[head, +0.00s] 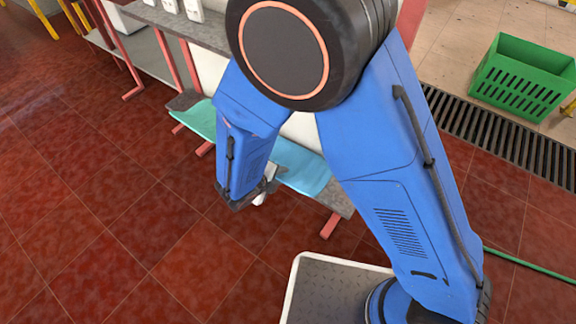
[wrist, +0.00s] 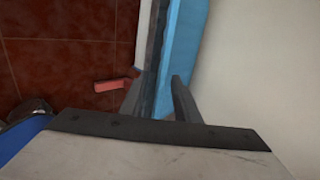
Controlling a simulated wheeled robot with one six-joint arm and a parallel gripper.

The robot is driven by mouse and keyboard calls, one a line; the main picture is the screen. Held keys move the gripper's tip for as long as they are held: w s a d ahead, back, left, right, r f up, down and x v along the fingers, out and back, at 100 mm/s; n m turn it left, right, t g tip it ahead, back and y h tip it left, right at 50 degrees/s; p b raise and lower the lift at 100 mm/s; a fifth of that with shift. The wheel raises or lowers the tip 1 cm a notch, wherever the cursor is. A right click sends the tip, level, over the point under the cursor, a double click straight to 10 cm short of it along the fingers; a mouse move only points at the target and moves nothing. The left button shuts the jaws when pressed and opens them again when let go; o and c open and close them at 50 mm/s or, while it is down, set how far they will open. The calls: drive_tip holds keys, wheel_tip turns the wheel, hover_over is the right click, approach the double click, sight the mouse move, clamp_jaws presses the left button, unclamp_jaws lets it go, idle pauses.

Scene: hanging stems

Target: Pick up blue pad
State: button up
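The blue pad (head: 305,168) lies on a low grey bench, partly hidden behind my arm in the head view. In the wrist view the blue pad (wrist: 186,40) is a light blue strip running down from the top edge, beside a dark grey edge. My gripper (head: 267,186) is at the near edge of the bench, close to the pad's left end. In the wrist view my gripper (wrist: 158,92) has its two fingers apart, with the grey edge and the pad's near end between them. I cannot tell whether either finger touches the pad.
A teal-green pad (head: 197,118) lies on the bench to the left. The bench has red legs (head: 330,226). A pale wall surface (wrist: 260,60) stands close on the right in the wrist view. Red tiled floor (head: 130,210) is clear at left. A green crate (head: 520,80) stands far right.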

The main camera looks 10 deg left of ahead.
drive_tip(key=shift+x, duration=1.25)
drive_tip(key=shift+c, duration=0.6)
clamp_jaws()
drive_tip(key=shift+r, duration=0.15)
